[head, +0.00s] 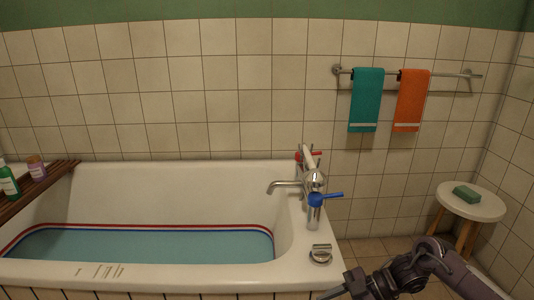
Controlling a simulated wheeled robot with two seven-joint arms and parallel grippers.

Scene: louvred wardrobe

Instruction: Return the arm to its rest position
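My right arm comes in from the bottom right corner and reaches left, low in front of the tub's right end. Its dark gripper (332,293) is at the bottom edge, partly cut off, and I cannot tell whether its fingers are apart. Nothing held shows in the visible part. My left arm and gripper are not in view.
A white bathtub (170,180) holds blue water. A tap (312,185) with blue and red handles stands on its right end. A wooden rack (40,188) carries bottles. A round stool (470,203) holds green soap (466,194). Teal (367,100) and orange (411,100) towels hang behind.

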